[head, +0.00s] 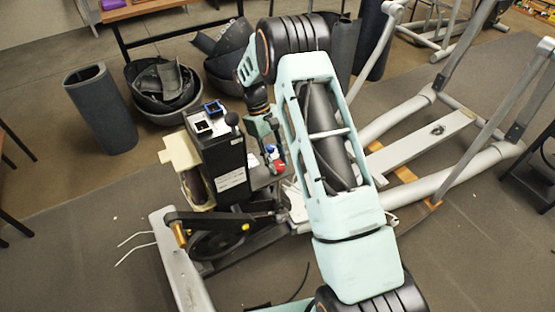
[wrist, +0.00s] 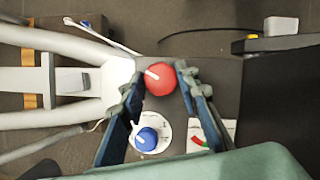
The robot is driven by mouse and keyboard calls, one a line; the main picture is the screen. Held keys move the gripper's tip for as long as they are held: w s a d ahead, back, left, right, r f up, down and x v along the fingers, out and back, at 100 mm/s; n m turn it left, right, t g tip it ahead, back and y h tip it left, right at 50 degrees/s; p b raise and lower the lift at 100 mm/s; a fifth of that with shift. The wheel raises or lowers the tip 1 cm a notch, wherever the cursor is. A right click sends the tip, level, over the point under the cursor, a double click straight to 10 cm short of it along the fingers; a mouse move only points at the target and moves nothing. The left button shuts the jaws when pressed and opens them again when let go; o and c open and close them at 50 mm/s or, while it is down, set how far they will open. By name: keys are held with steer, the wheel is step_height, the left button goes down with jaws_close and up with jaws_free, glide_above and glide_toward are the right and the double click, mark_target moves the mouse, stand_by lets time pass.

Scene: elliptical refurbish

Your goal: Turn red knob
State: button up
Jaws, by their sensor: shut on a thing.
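The red knob (wrist: 160,80) is round with a white pointer line and sits on a dark panel (wrist: 207,66) in the wrist view. My gripper (wrist: 159,83) has one finger on each side of the red knob and is shut on it. The white pointer faces the upper left of that view. In the head view the red knob (head: 279,167) shows just below my gripper (head: 272,150), at the right side of the black box.
A blue knob (wrist: 147,138) on a white round dial sits between my fingers, nearer my palm. A gauge label (wrist: 200,134) is beside it. The black box (head: 224,165) stands on the elliptical frame (head: 185,275). Grey tubes (wrist: 50,105) run left of the panel.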

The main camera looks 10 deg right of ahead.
steer(key=shift+n+t+h, duration=0.3)
steer(key=shift+n+t, duration=0.1)
steer(key=shift+n, duration=0.9)
steer(key=o, duration=1.2)
steer(key=shift+c, duration=0.2)
steer(key=v, duration=1.2)
steer(key=shift+a, duration=0.15)
steer(key=shift+s, duration=0.1)
